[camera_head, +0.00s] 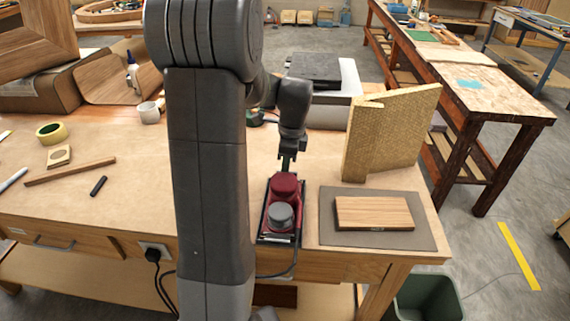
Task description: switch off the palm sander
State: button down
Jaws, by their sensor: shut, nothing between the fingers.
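The palm sander (284,188) has a dark red body with a grey round part (280,216) on its near side. It sits in a dark tray (264,237) near the front edge of the workbench. My gripper (286,168) points down at the far end of the sander, just above or touching its red top; I cannot tell which. It is shut and empty. The sander's switch is too small to make out, or hidden by my gripper. A cable (290,266) hangs at the near end of the tray.
A grey mat (328,207) with a wooden block (373,213) lies right of the sander. Tan angled panels (400,125) stand behind it. A white and black machine (345,80) is at the back. My arm hides part of the bench. The bench's left side holds tape (52,133) and a stick (70,171).

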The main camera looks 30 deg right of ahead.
notch_tip(320, 180, up, 11)
jog(key=w+a, duration=0.1)
jog(key=shift+a, duration=0.35)
jog(key=f, duration=0.3)
jog(key=d+f, duration=0.1)
jog(key=f, duration=0.2)
jog(key=f+b, duration=0.1)
jog(key=f, duration=0.3)
jog(key=shift+s+d+f, duration=0.1)
jog(key=shift+s+d, duration=0.15)
jog(key=shift+s, duration=0.1)
jog(key=shift+w+b, duration=0.1)
jog(key=shift+b, duration=0.35)
jog(key=b, duration=0.2)
jog(key=shift+y+b, duration=0.3)
notch_tip(320, 180, up, 7)
jog(key=d, duration=0.1)
jog(key=shift+s, duration=0.45)
jog(key=shift+f, duration=0.2)
